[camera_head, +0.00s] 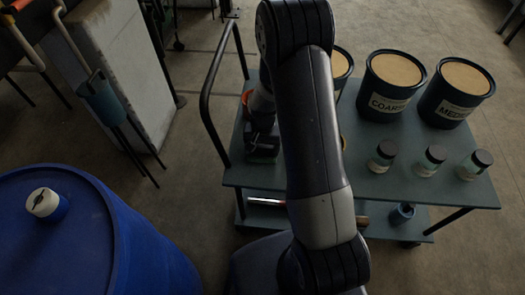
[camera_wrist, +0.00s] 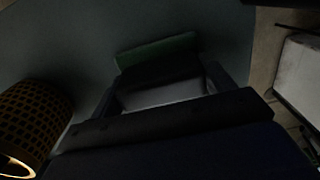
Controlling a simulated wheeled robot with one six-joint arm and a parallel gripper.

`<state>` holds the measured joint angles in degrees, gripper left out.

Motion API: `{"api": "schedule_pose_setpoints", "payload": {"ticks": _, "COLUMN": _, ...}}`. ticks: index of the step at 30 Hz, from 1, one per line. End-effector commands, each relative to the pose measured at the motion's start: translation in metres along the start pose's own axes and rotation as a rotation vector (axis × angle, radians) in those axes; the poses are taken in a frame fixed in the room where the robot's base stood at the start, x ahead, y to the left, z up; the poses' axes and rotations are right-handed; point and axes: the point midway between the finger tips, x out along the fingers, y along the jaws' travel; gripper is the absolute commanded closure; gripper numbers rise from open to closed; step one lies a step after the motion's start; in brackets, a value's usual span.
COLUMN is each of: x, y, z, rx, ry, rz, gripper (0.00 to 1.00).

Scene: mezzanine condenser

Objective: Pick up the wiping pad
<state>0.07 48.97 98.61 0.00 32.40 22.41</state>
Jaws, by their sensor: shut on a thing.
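The wiping pad (camera_wrist: 158,50) shows in the dim wrist view as a block with a green face and a dark body. It lies between the two fingers of my gripper (camera_wrist: 163,84), which is shut on it. I cannot tell whether the pad touches the cart top.
Tubs labelled COARSE (camera_head: 390,85) and MEDIUM (camera_head: 456,93) stand at the cart's back right, with several lidded jars (camera_head: 428,160) in front. A perforated cylinder (camera_wrist: 32,118) stands left in the wrist view. A cart handle (camera_head: 207,95) rises at left, beyond a blue drum (camera_head: 90,245).

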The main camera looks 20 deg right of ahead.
Motion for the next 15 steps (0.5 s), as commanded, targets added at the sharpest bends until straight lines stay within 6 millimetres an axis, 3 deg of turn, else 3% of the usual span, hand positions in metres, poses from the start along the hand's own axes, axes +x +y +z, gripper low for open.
{"api": "schedule_pose_setpoints", "payload": {"ticks": 3, "x": 0.000, "y": 0.000, "z": 0.000, "rx": 0.000, "ry": -0.001, "rz": 0.000, "gripper": 0.46}}
{"api": "schedule_pose_setpoints", "payload": {"ticks": 10, "x": -0.001, "y": 0.000, "z": 0.000, "rx": 0.000, "ry": 0.000, "rz": 0.000, "gripper": 0.46}}
{"api": "schedule_pose_setpoints", "payload": {"ticks": 15, "x": -0.016, "y": 0.000, "z": -0.001, "rx": 0.000, "ry": 0.003, "rz": -0.001, "gripper": 0.46}}
